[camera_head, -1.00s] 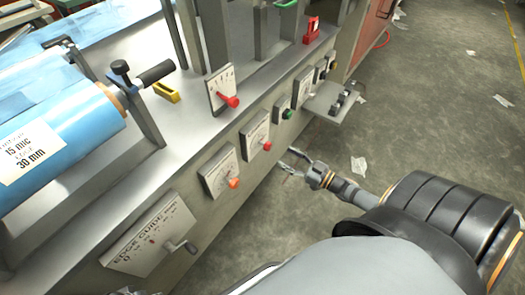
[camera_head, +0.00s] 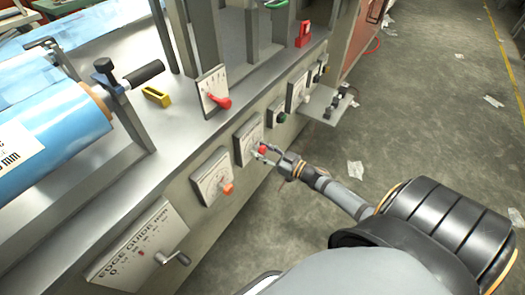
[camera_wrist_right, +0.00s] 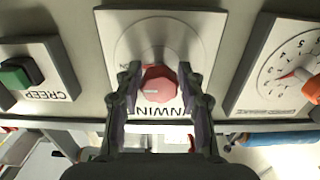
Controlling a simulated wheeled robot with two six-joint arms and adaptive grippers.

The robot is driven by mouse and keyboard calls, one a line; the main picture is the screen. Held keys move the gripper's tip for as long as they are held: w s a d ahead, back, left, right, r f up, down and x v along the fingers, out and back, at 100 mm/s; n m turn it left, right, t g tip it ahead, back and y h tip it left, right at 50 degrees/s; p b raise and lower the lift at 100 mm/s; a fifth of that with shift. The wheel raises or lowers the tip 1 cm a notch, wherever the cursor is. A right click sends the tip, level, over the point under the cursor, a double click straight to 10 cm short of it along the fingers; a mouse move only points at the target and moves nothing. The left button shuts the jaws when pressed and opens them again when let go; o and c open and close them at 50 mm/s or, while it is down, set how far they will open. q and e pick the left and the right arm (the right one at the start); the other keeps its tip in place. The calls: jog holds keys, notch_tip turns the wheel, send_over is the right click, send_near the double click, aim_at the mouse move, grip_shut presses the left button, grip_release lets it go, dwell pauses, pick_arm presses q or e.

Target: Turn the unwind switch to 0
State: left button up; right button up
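The unwind switch is a round red knob (camera_wrist_right: 157,84) on a white dial plate (camera_wrist_right: 160,38) lettered UNWIND, partly covered by my fingers, in the right wrist view. In the head view the red knob (camera_head: 262,149) is on the machine's front panel. My right gripper (camera_head: 272,154) is at this knob. In the right wrist view its two fingers (camera_wrist_right: 158,76) stand open, one on each side of the knob, with small gaps visible. The knob's white mark points left in that view; the dial's numbers are not readable. My left gripper is not in view.
A green CREEP button (camera_wrist_right: 20,72) and a dial with an orange knob (camera_wrist_right: 304,84) flank the unwind plate. The head view shows an edge guide crank (camera_head: 172,257), a red lever (camera_head: 218,101) and a blue film roll (camera_head: 45,130). Floor right of the machine is open.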

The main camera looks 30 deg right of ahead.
jog(key=c, duration=0.6)
jog(key=shift+c, duration=0.2)
